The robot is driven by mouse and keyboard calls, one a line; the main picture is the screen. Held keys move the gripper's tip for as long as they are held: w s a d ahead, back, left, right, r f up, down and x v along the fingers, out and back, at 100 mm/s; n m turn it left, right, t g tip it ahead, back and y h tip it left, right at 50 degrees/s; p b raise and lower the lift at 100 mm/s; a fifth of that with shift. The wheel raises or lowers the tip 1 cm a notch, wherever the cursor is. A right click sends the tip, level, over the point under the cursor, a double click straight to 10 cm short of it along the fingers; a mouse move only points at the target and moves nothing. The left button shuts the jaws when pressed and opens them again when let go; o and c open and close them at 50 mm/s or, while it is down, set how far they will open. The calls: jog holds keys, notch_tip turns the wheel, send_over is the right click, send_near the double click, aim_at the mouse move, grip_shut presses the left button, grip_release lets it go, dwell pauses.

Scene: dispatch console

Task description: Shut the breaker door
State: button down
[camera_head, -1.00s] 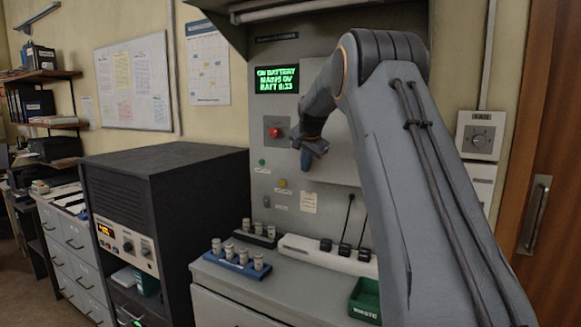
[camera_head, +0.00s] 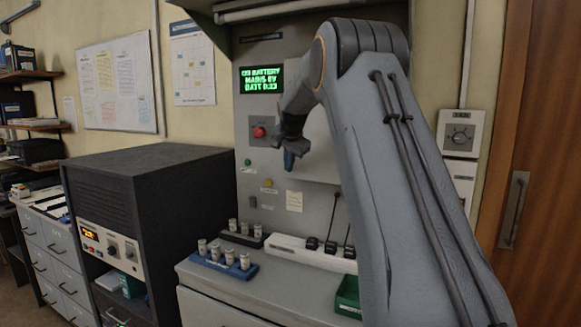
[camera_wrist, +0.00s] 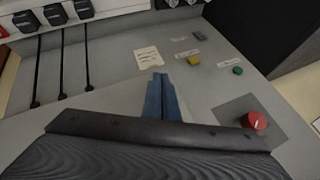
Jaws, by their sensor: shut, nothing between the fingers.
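My gripper (camera_head: 289,162) is shut and empty, its blue fingers pointing down in front of the grey console panel (camera_head: 278,222). In the wrist view the closed fingers (camera_wrist: 162,98) show against the panel. A lighter grey flat section (camera_head: 318,158), which may be the breaker door, lies behind my gripper and arm. My arm hides much of it, and I cannot tell whether it is open or shut. A red knob (camera_head: 259,132) on a dark plate is left of my gripper; it also shows in the wrist view (camera_wrist: 255,121).
A green-lettered display (camera_head: 262,79) is above the knob. Below are a blue rack of cylinders (camera_head: 222,262), a white strip with black plugs (camera_head: 285,248) and a green bin (camera_head: 347,296). A black cabinet (camera_head: 150,170) stands left, a wooden door (camera_head: 535,170) right.

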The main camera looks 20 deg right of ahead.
jog(key=s+a+r+b, duration=0.1)
jog(key=a+r+b, duration=0.3)
jog(key=a+r, duration=0.4)
jog(key=s+a+f+n+g+y, duration=0.1)
jog(key=s+a+f+n, duration=0.25)
jog(key=s+f, duration=0.6)
jog(key=s+a+f+n+g+y, duration=0.1)
jog(key=s+a+f+n+g, duration=0.15)
jog(key=s+a+f, duration=0.5)
jog(key=s+a+f+n+g, duration=0.1)
jog(key=s+f+n, duration=0.2)
jog(key=s+f, duration=0.6)
jog(key=s+a+f+n+g, duration=0.1)
jog(key=s+f, duration=0.8)
jog(key=s, duration=0.9)
jog(key=a+n, duration=0.1)
jog(key=n, duration=0.1)
jog(key=shift+s+f+n+y, duration=0.2)
jog(key=shift+f+n+y, duration=0.1)
jog(key=shift+f+n, duration=0.1)
jog(key=shift+a, duration=0.1)
